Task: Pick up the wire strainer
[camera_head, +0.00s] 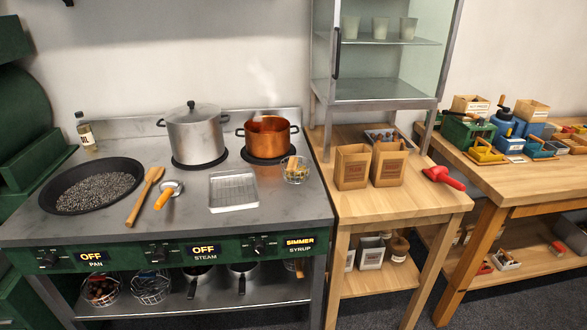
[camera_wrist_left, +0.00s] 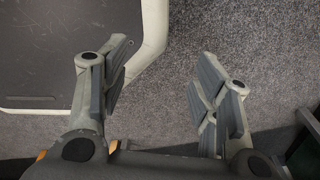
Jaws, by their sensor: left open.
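Several things in the head view could be the wire strainer, and I cannot tell which is. A small round wire basket (camera_head: 295,169) with yellowish pieces in it stands at the right end of the stove top. Two wire baskets sit on the shelf below: one holding dark reddish things (camera_head: 102,291) and a seemingly empty one (camera_head: 151,287). An orange-handled tool (camera_head: 170,191) with a grey round head lies beside a wooden spatula. My left gripper (camera_wrist_left: 163,68) shows only in its wrist view, open and empty above grey carpet. My right gripper is not in view.
The stove top (camera_head: 80,225) carries a black pan (camera_head: 66,205) of dark grains, a steel pot (camera_head: 195,140), a steaming copper pot (camera_head: 268,145) and a wire rack tray (camera_head: 233,190). Paper bags (camera_head: 352,168) and a red scoop (camera_head: 443,177) are on the wooden table.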

